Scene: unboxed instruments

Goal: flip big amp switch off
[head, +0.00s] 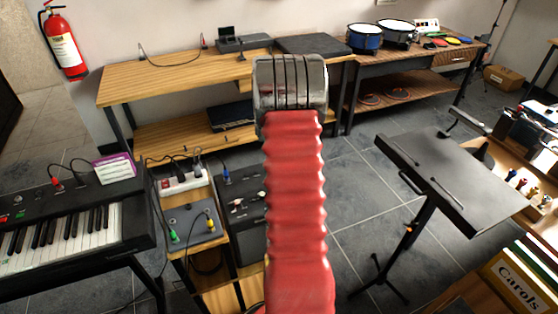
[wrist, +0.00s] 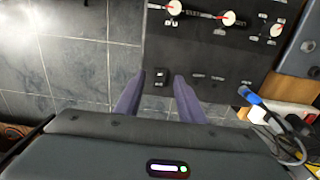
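The big amp (wrist: 205,55) is a black panel with white knobs that have red pointers. It also shows in the head view (head: 243,212), partly hidden behind my red arm. Whether the fingers touch the panel is unclear. In the head view my gripper's fingers are hidden.
A blue-tipped cable (wrist: 262,105) lies right of the fingers. A white power strip (head: 183,183) and a grey pedal box (head: 190,222) stand left of the amp. A keyboard (head: 70,235) is further left, a black music stand (head: 435,175) right. Tiled floor is open between.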

